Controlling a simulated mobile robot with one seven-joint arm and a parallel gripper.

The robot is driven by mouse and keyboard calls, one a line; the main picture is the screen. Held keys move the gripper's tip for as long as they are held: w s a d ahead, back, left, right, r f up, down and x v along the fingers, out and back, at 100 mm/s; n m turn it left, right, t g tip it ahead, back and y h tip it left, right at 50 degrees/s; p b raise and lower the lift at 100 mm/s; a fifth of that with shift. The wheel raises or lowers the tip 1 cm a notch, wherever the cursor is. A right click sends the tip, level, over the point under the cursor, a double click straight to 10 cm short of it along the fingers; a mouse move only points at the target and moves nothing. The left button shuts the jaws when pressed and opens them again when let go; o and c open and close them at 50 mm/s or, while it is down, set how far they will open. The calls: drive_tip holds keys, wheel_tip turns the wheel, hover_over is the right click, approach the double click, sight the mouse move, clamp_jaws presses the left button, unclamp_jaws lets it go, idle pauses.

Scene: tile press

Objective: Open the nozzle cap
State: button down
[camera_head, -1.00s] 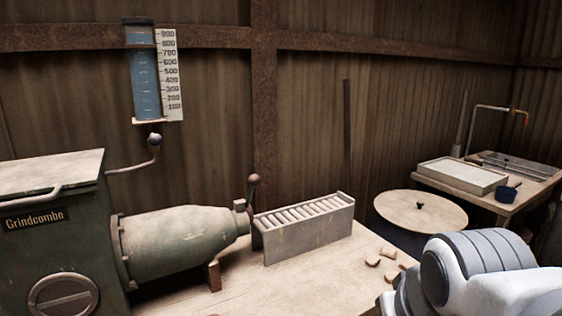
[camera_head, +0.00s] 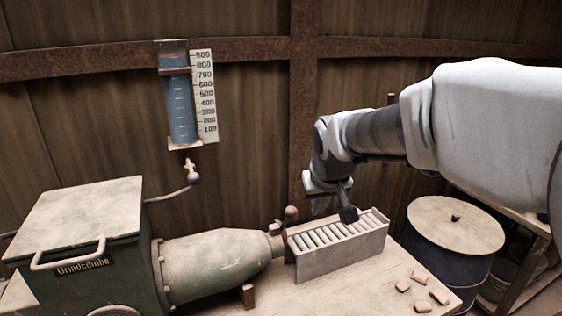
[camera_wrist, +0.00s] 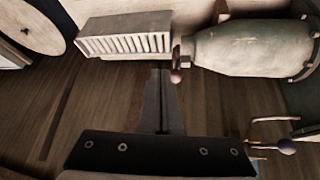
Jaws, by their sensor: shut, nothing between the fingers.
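The green nozzle (camera_head: 215,262) of the Grindcombe press (camera_head: 80,230) tapers to the right. At its tip is the cap (camera_head: 276,236), with a lever ending in a brown ball knob (camera_head: 291,212). The cap appears closed over the tip. In the wrist view the nozzle (camera_wrist: 245,47) is at the upper right and the knob (camera_wrist: 176,76) lies just beyond my fingertips. My gripper (camera_head: 348,214) hangs to the right of the knob, over the slotted rack, apparently touching nothing. In the wrist view its fingers (camera_wrist: 160,72) are together and empty.
The grey slotted rack (camera_head: 338,262) stands right of the nozzle tip. Several small tiles (camera_head: 420,290) lie on the bench's right end. A lidded barrel (camera_head: 455,225) stands beyond. A water gauge (camera_head: 182,105) hangs above, with a ball-ended lever (camera_head: 193,180) below it.

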drive_tip(key=w+a+r+y+p, duration=0.1)
drive_tip(key=w+a+p, duration=0.1)
drive_tip(key=w+p, duration=0.3)
drive_tip(key=w+a+r+y+p, duration=0.1)
drive_tip(key=w+a+r+p, duration=0.15)
drive_tip(key=w, duration=0.35)
drive_tip(key=shift+n, duration=0.3)
drive_tip(key=shift+w+a+f+p, duration=0.1)
drive_tip(key=shift+w+a+f, duration=0.15)
drive_tip(key=shift+f, duration=1.45)
drive_tip(key=shift+w+a+f+p, duration=0.1)
drive_tip(key=shift+w+f, duration=0.2)
drive_tip(key=shift+f, duration=1.4)
drive_tip(key=shift+w+a+f+p, duration=0.1)
drive_tip(key=shift+w+a+f, duration=0.15)
drive_tip(key=shift+f, duration=1.45)
drive_tip(key=shift+f+b, duration=0.25)
drive_tip(key=shift+b, duration=0.3)
